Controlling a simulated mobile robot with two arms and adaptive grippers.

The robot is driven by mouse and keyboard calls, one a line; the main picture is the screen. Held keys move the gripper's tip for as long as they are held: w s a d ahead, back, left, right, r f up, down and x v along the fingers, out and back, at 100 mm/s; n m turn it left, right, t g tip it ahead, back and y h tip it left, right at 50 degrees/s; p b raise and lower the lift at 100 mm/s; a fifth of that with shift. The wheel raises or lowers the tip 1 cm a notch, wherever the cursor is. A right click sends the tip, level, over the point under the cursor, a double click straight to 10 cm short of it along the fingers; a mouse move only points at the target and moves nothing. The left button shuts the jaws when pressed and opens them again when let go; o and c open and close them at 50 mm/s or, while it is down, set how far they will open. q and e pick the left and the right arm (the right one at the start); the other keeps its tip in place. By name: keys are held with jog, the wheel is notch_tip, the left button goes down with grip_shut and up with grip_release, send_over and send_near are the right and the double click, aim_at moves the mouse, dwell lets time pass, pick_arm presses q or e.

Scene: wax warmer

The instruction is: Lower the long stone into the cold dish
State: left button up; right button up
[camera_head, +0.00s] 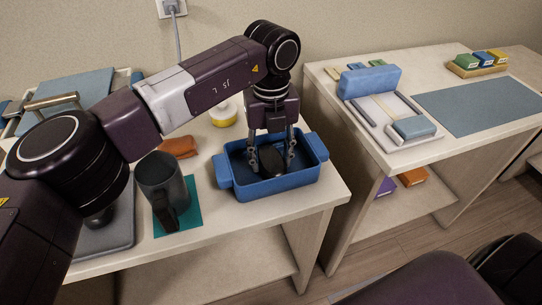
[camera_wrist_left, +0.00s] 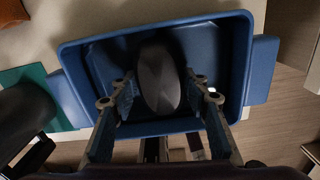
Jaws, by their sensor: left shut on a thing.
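The long stone (camera_head: 272,159) is a dark, smooth oval. My left gripper (camera_head: 271,165) points down into the blue dish (camera_head: 277,187) and is shut on the stone, which sits within the dish's walls. In the left wrist view the stone (camera_wrist_left: 159,77) lies lengthwise between the two fingers (camera_wrist_left: 160,98), with the blue dish (camera_wrist_left: 85,85) around it. I cannot tell whether the stone touches the dish floor. My right gripper is out of view.
A dark mug (camera_head: 163,186) stands on a teal mat (camera_head: 190,218) left of the dish. An orange cloth (camera_head: 179,147) and a yellow-and-white roll (camera_head: 223,115) lie behind. A second table (camera_head: 440,158) with a blue block (camera_head: 369,81) stands right, across a gap.

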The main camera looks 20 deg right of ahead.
pick_arm(q)
jog(key=shift+f+b, duration=0.3)
jog(key=shift+f, duration=0.15)
dwell(0.3)
jog(key=o, duration=1.5)
